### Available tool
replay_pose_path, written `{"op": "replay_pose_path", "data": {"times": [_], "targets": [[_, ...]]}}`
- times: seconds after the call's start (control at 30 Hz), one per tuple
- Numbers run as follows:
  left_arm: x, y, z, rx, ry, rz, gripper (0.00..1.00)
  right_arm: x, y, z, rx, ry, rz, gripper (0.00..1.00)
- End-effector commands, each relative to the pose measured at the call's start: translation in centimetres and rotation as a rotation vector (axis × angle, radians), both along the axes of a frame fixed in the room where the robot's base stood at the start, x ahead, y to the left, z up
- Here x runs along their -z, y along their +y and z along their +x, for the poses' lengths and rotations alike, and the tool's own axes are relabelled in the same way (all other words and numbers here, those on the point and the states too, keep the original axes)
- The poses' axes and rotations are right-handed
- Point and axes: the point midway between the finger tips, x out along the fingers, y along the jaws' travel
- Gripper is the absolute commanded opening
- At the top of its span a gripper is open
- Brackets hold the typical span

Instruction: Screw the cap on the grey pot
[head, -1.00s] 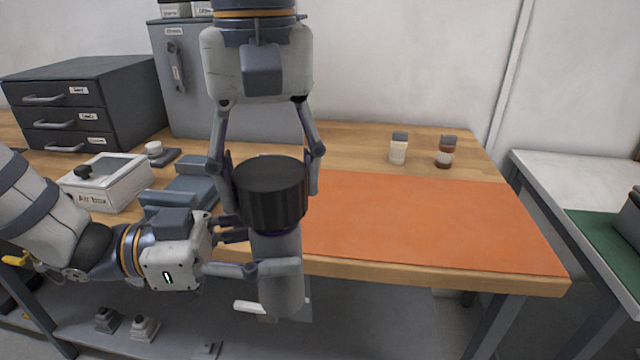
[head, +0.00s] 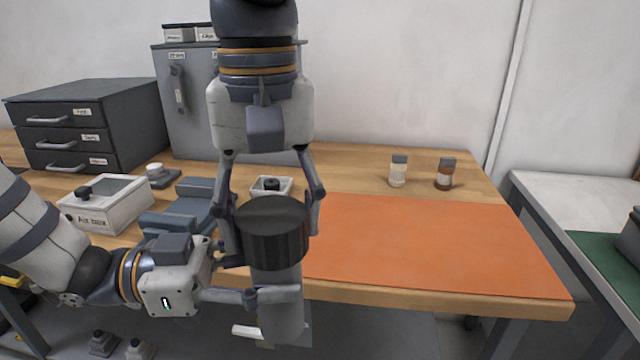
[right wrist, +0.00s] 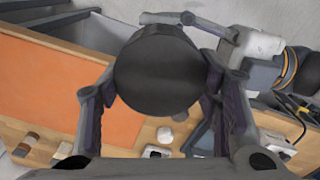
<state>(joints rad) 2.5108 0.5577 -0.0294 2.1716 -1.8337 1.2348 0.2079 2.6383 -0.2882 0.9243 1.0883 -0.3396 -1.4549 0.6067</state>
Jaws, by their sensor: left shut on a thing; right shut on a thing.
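The black ribbed cap (head: 270,235) is upright between the fingers of my right gripper (head: 272,228), which comes down from above and is shut on it. The cap's round top also fills the middle of the right wrist view (right wrist: 158,70). The grey pot (head: 278,312) is directly under the cap, in front of the table's front edge. My left gripper (head: 258,276) is shut on the pot from the left. The cap covers the pot's mouth, so I cannot tell whether the threads have met.
An orange mat (head: 430,245) lies on the wooden table, with two small jars (head: 398,172) (head: 445,174) behind it. A labelled white box (head: 108,205), a grey-blue holder (head: 180,212), a drawer unit (head: 85,125) and a grey cabinet (head: 190,110) stand at left.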

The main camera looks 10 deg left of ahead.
Motion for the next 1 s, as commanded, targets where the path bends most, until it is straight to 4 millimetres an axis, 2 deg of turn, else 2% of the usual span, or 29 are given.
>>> {"op": "replay_pose_path", "data": {"times": [0.4, 1.0], "targets": [[-0.1, 0.0, 0.0, 0.0, -0.002, -0.002, 0.0, 0.0, 0.0, 0.0, 0.0, -0.001, 0.0, 0.35], [-0.1, 0.0, 0.0, 0.0, -0.002, -0.002, 0.0, 1.1, 0.0, 0.0, 0.001, -0.001, 0.0, 0.35]]}}
